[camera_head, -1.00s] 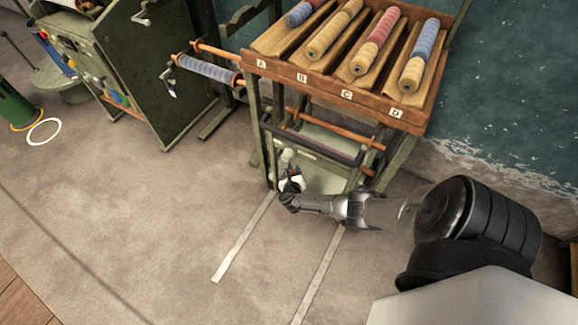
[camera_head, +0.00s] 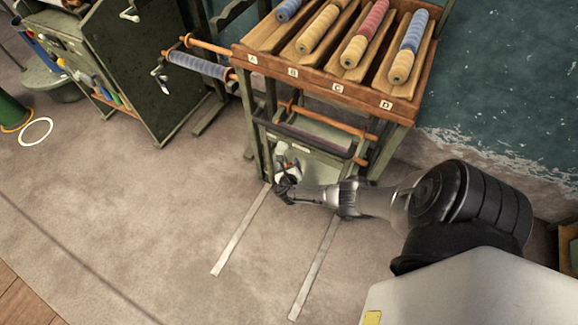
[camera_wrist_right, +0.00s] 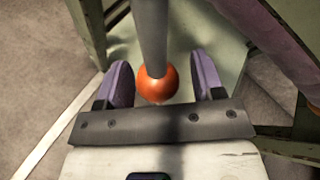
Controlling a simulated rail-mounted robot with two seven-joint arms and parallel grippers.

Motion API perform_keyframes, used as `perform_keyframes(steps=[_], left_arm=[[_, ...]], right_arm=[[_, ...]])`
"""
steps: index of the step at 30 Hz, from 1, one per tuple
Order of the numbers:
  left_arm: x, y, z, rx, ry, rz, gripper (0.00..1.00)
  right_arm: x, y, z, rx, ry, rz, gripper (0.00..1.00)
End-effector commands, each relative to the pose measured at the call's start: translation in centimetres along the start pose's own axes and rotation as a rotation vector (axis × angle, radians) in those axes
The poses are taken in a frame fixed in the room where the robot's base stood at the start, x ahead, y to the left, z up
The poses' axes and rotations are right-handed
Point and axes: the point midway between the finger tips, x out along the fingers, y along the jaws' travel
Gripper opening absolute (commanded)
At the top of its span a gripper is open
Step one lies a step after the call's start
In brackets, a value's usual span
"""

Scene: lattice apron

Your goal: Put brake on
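A rack cart (camera_head: 330,92) with sloped trays marked A to D stands at the upper middle of the head view. In the right wrist view, a grey lever rod (camera_wrist_right: 152,30) ends in an orange ball knob (camera_wrist_right: 157,84). I take this for the brake lever. My right gripper (camera_wrist_right: 162,75) is open, with its two purple-lined fingers on either side of the knob and a visible gap on each side. In the head view, my right gripper (camera_head: 286,182) is low at the cart's front left leg and hides most of the lever. My left gripper is not in view.
A dark bar (camera_head: 310,140) crosses the cart front above my gripper. Two pale floor strips (camera_head: 241,232) run out from the cart. A green cabinet (camera_head: 145,75) stands to the left, and a blue spool (camera_head: 200,65) juts from the cart's side. The floor in front is clear.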

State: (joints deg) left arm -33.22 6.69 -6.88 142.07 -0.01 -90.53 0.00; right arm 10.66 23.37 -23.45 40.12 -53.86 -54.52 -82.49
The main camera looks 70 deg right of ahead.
Motion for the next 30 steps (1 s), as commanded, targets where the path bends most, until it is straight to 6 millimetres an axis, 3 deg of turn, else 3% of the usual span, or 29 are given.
perform_keyframes(steps=[11, 30], left_arm=[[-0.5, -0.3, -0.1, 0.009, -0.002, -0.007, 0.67], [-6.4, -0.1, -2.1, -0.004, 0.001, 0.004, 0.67]], right_arm=[[-0.6, 0.0, 0.1, 0.0, 0.001, 0.002, 0.67], [-11.6, -0.1, 0.2, 0.0, 0.002, 0.002, 0.67]])
